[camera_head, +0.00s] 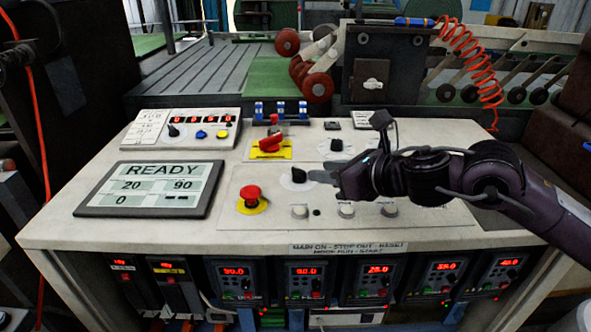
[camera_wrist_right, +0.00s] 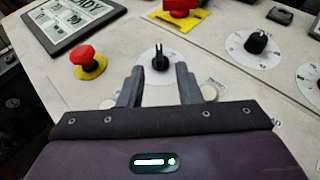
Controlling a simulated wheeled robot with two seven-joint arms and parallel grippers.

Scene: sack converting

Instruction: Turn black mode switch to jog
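A black switch knob (camera_head: 298,175) stands on a round white dial on the sloping control panel; it also shows in the wrist view (camera_wrist_right: 160,58). The dial's lettering is too small to read, so I cannot tell its setting. My right gripper (camera_head: 322,178) reaches in from the right, just right of this knob. In the wrist view my right gripper (camera_wrist_right: 160,75) is open, its two fingers apart, with the knob between and just beyond the tips. I see no contact. My left gripper is not in view.
A red mushroom button (camera_head: 251,195) stands left of the knob. A red handle (camera_head: 271,144) on yellow and another black dial knob (camera_head: 336,145) lie behind. Several round buttons (camera_head: 346,210) line the front. A READY display (camera_head: 150,189) lies at left.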

